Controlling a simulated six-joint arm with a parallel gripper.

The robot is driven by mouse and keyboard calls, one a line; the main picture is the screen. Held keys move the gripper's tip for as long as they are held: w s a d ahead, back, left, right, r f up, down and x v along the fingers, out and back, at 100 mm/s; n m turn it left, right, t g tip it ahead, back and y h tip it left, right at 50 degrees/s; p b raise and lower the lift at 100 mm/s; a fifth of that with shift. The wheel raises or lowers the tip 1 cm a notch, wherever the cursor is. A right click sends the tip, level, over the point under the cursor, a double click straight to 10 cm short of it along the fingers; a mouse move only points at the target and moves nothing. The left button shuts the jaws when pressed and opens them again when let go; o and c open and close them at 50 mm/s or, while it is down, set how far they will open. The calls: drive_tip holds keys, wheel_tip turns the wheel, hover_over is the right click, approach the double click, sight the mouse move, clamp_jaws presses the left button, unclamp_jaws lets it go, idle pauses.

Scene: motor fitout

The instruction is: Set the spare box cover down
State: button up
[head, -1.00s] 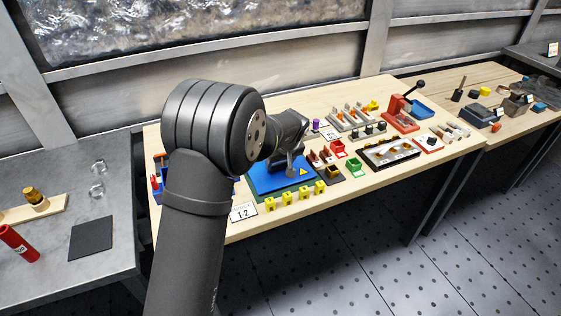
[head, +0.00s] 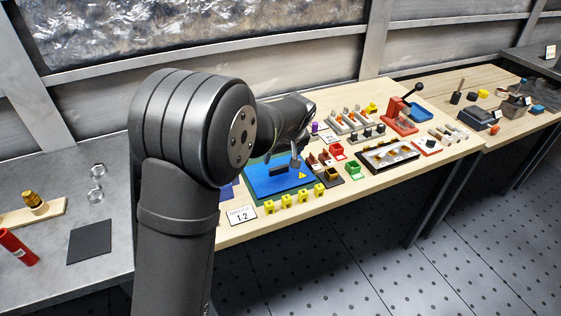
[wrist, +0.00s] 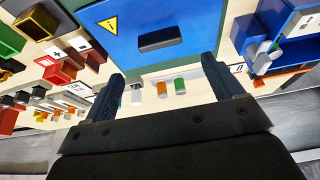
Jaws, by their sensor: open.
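The spare box cover (head: 265,184) is a flat blue plate with a dark bar handle (head: 279,170) and a yellow warning triangle. It lies flat, handle up, on a green mat (head: 262,202) on the wooden bench. In the wrist view the cover (wrist: 195,28) fills the upper middle, with its handle (wrist: 160,39) beyond my fingertips. My gripper (wrist: 163,68) is open and empty, with its fingers apart and clear of the handle. In the head view my gripper (head: 296,160) is partly hidden by my wrist and hangs near the cover's right side.
Several yellow blocks (head: 287,201) and a "1-2" card (head: 241,215) line the front edge. Red (head: 337,151) and green (head: 354,170) bins stand to the right. A blue holder (wrist: 280,35) is at the right in the wrist view. Small cylinders (wrist: 161,89) lie beyond the cover's edge.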

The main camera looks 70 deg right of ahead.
sight(279, 166)
drive_tip(key=shift+v, duration=2.3)
drive_tip(key=shift+f, duration=0.1)
drive_tip(key=x, duration=1.1)
drive_tip(key=shift+w+f, duration=0.1)
drive_tip(key=shift+f, duration=0.1)
drive_tip(key=shift+d+f, duration=0.1)
drive_tip(key=shift+d, duration=0.1)
drive_tip(key=shift+r, duration=1.7)
